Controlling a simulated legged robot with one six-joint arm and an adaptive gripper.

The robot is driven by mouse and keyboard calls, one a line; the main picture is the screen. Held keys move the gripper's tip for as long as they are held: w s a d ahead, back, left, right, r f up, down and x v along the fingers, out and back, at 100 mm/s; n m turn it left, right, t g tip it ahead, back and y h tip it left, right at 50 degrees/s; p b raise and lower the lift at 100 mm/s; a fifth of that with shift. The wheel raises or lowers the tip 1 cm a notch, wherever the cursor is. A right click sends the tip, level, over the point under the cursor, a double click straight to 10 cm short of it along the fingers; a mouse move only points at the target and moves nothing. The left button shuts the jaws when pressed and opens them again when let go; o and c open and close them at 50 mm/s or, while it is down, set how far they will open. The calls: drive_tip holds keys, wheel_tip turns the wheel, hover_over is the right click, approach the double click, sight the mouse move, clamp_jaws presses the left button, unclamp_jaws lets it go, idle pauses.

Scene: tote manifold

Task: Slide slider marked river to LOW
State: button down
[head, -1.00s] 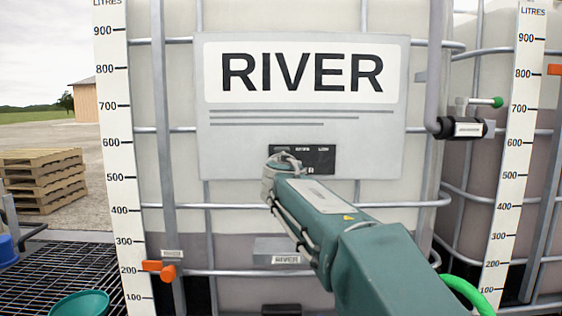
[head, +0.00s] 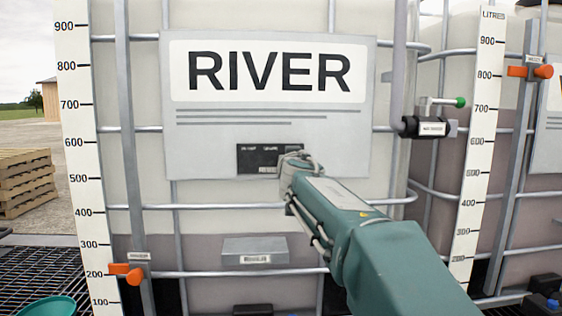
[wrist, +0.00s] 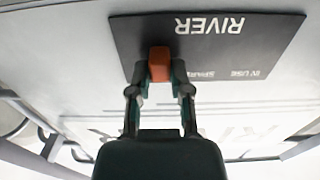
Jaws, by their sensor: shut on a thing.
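The slider's orange knob (wrist: 159,60) shows in the wrist view, between the two fingers of my gripper (wrist: 160,72), which is shut on it. The dark slider plate (wrist: 265,40) appears upside down there, marked RIVER, IN USE and SPARE. The knob is left of SPARE in that view; any marking behind it is hidden. In the head view the dark plate (head: 258,159) sits low on the grey RIVER sign (head: 200,140). My gripper (head: 294,163) is at the plate's right end, its fingers and the knob hidden by my wrist.
The sign hangs on a caged white tank (head: 140,180). A grey box (head: 255,251) is below it. An orange handle (head: 128,270) is at lower left, and a black valve with a green-tipped lever (head: 428,128) at right. A second tank (head: 437,180) stands to the right.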

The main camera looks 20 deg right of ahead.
drive_tip(key=shift+s+d+f, duration=0.1)
drive_tip(key=shift+d, duration=0.25)
drive_tip(key=c, duration=0.6)
unclamp_jaws()
drive_tip(key=shift+d, duration=0.8)
drive_tip(key=shift+o, duration=0.2)
drive_tip(key=a+v, duration=0.1)
drive_tip(key=v, duration=1.1)
drive_tip(key=shift+s, duration=0.1)
